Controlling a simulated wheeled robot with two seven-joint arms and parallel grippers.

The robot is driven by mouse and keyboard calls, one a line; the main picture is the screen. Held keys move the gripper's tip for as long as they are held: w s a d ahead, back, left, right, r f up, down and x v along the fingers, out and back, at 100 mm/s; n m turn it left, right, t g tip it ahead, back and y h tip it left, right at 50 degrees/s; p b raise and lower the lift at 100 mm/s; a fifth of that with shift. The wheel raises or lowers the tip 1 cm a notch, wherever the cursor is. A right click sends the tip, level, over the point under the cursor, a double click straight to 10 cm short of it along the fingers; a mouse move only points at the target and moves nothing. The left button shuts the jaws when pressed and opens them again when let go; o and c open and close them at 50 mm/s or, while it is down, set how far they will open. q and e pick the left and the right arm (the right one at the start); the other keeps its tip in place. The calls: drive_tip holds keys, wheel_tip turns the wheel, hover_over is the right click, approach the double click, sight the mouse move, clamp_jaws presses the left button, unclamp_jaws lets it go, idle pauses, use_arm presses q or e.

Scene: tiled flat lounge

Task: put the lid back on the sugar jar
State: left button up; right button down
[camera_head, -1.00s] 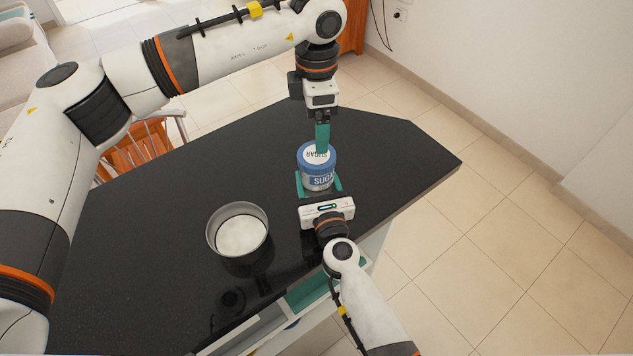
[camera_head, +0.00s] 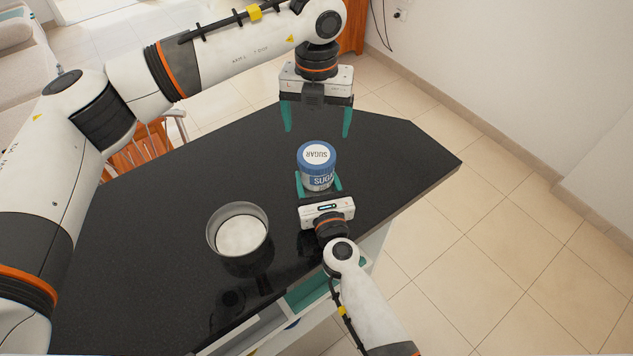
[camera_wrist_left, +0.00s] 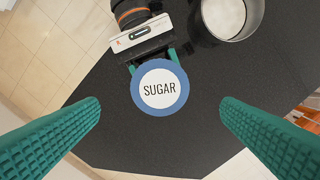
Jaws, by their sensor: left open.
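The sugar jar (camera_head: 319,183) stands upright on the black counter. Its blue-rimmed lid (camera_head: 317,155), with a white SUGAR label on top, sits on its mouth and looks level. The lid also shows face-on in the left wrist view (camera_wrist_left: 159,88), hiding the jar body below. My left gripper (camera_head: 317,132) is open and empty, above and apart from the lid, its teal fingers spread wide. My right gripper (camera_head: 319,180) has its fingers on both sides of the jar's lower body and appears shut on it.
A round metal pan (camera_head: 212,239) with something white in it stands left of the jar. The black counter (camera_head: 150,230) is clear behind the jar and at the far left. A drawer (camera_head: 310,296) stands open at the front edge. A wooden chair (camera_head: 133,150) is beyond the counter's left.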

sight(317, 154)
use_arm(q)
drive_tip(key=shift+f, duration=4)
drive_tip(key=c, duration=1)
drive_tip(key=m, duration=1.1)
drive_tip(key=shift+m, duration=0.4)
drive_tip(key=o, duration=1.1)
drive_tip(key=shift+o, duration=0.2)
wheel_tip(317, 154, up, 12)
